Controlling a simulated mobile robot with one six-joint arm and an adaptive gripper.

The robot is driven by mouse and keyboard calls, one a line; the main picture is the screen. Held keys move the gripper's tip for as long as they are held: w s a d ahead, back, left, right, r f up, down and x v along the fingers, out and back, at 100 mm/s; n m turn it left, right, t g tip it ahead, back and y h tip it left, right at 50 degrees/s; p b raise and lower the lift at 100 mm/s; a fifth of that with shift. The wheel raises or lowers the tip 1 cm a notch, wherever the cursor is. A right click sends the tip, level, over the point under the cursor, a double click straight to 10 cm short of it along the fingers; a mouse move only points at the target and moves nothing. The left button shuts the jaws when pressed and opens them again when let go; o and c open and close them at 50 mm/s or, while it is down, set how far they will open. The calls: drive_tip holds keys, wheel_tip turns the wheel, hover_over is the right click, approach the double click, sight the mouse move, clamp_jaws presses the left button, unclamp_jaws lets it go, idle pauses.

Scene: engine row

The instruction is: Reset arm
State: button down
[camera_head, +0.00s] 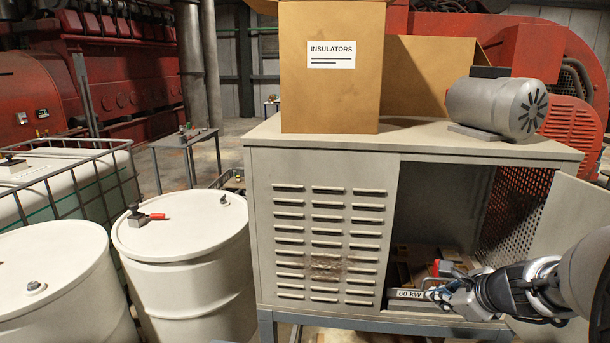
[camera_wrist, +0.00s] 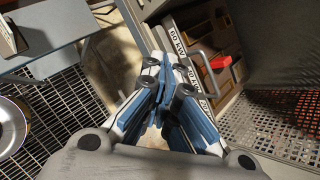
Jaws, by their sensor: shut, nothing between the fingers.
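My gripper (camera_head: 436,295) is at the lower right in the head view, in front of the open right side of the grey cabinet (camera_head: 320,176). In the wrist view my gripper (camera_wrist: 158,66) points down toward the cabinet's lower edge, its blue-padded fingers together with nothing between them.
The cabinet door (camera_head: 572,222) stands open at the right, beside my arm. A box marked "INSULATORS" (camera_head: 331,90) and a grey motor (camera_head: 496,105) stand on the cabinet top. White drums (camera_head: 186,262) stand at the left. A metal grating (camera_wrist: 52,125) lies below.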

drive_tip(key=s+a+r+n+g+y, duration=0.1)
drive_tip(key=s+a+r+n, duration=0.1)
drive_tip(key=s+a+n, duration=0.3)
drive_tip(key=s+a+r+n+y, duration=0.15)
drive_tip(key=a+n, duration=0.25)
drive_tip(key=a, duration=0.4)
drive_tip(key=s+a+n+g+h, duration=0.1)
drive_tip(key=s+a+n, duration=0.2)
drive_tip(key=s+n, duration=0.6)
drive_tip(key=s+a+f+n+g+h+b, duration=0.1)
drive_tip(key=s+a+n+g+h, duration=0.1)
drive_tip(key=s+n, duration=0.7)
drive_tip(key=shift+s+a+f+n, duration=0.3)
drive_tip(key=shift+s+a, duration=0.55)
drive_tip(key=shift+s, duration=0.3)
drive_tip(key=shift+h, duration=0.25)
